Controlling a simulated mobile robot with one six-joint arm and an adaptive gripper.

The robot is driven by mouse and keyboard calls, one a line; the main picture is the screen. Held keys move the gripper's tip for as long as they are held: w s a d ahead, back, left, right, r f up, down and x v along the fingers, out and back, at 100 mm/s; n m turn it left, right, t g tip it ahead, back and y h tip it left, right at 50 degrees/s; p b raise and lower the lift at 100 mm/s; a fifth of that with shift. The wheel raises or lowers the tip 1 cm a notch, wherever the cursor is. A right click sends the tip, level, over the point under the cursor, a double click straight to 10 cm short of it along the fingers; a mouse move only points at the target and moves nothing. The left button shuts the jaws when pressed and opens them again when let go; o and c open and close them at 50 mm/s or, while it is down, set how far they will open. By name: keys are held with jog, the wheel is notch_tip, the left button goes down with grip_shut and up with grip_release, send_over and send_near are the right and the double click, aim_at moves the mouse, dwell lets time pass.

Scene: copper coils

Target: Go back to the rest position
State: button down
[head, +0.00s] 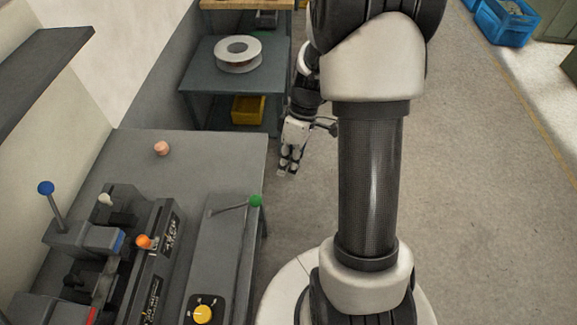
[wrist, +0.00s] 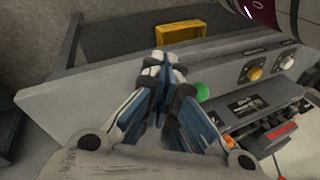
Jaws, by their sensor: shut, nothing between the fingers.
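My gripper (head: 288,168) hangs down in the head view, over the floor just right of the grey workbench's far corner. It is shut and empty. In the wrist view my gripper (wrist: 166,62) shows with its fingertips together and nothing between them. A copper coil (head: 161,148) lies on the far part of the grey workbench (head: 205,150), to the left of my gripper and apart from it.
A machine with a blue-knobbed lever (head: 46,188), a green-knobbed lever (head: 256,201) and a yellow dial (head: 203,314) stands on the bench. A shelf table (head: 195,78) behind holds a white spool (head: 238,52) and a yellow bin (head: 248,109).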

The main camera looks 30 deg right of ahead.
dwell(0.3)
jog(key=s+a+r+m+t+h, duration=0.1)
jog(key=s+a+r+m+t, duration=0.1)
jog(key=r, duration=0.4)
jog(key=s+a+r+m+t+h, duration=0.1)
jog(key=s+a+r+m+t, duration=0.1)
jog(key=s+a+r, duration=0.3)
jog(key=s+a+r+m+t+h, duration=0.2)
jog(key=s+a+r+m, duration=0.1)
jog(key=s+r, duration=0.3)
notch_tip(320, 180, up, 2)
jog(key=shift+a+r+b, duration=0.1)
jog(key=shift+a+b, duration=0.3)
jog(key=shift+a, duration=0.15)
